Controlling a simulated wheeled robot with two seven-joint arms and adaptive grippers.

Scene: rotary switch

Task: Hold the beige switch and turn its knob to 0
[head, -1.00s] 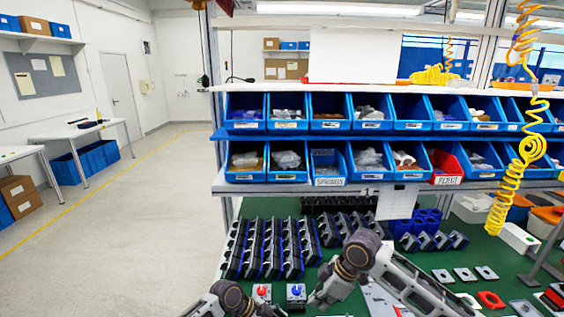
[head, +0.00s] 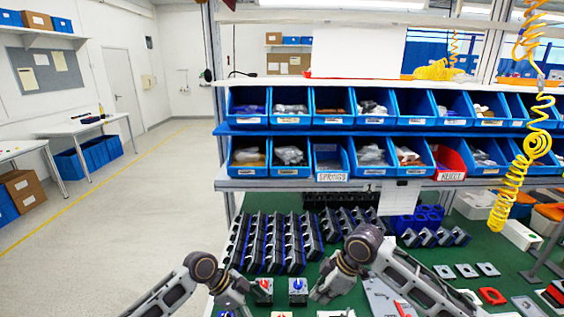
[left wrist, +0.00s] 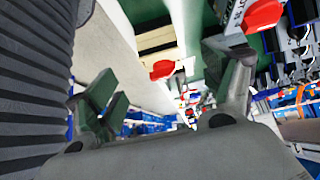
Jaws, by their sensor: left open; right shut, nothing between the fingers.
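A small pale switch with a red knob (head: 264,287) stands on the green table at the front. Beside it stands a pale switch with a blue knob (head: 298,287). Their exact body shades and knob marks are too small to read, so I cannot tell which is the beige one. My left gripper (head: 238,297) is just left of the red-knobbed switch, apart from it as far as I can see. In the left wrist view its fingers (left wrist: 170,95) are spread, with red knobs (left wrist: 162,69) beyond. My right gripper (head: 318,296) is shut and empty, just right of the blue-knobbed switch.
Rows of dark switch parts (head: 275,242) stand behind the switches. Blue bins (head: 290,170) fill the shelves above. Grey plates (head: 466,270) and a red frame (head: 492,296) lie to the right. More switches are cut off at the bottom edge.

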